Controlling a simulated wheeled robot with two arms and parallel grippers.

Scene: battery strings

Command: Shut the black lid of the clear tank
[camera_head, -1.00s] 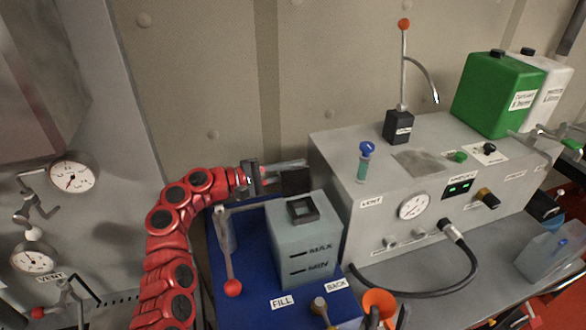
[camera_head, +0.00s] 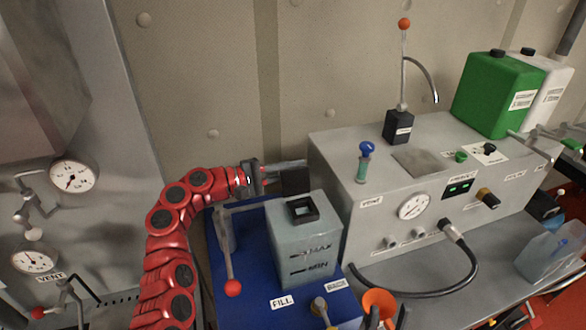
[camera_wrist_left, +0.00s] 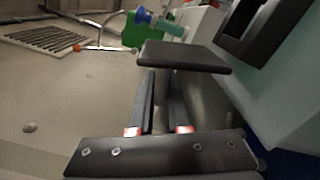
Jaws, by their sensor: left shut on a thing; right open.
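The clear tank (camera_head: 306,250), marked MAX and MIN, stands on a blue base. Its top has a square black-rimmed opening (camera_head: 301,209), uncovered. The black lid (camera_head: 295,181) stands raised behind the opening; in the left wrist view the lid (camera_wrist_left: 185,57) is a dark plate across the fingertips, with the opening's rim (camera_wrist_left: 255,30) at right. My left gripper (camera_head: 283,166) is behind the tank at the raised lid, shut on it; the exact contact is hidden. My right gripper (camera_head: 388,319) appears only as dark open fingers at the bottom edge, empty, by the orange funnel.
A lever with a red ball (camera_head: 233,288) stands left of the tank. The orange funnel (camera_head: 379,302) is at front right. A grey console (camera_head: 375,215) with a gauge and black hose stands close on the right. A wall is behind.

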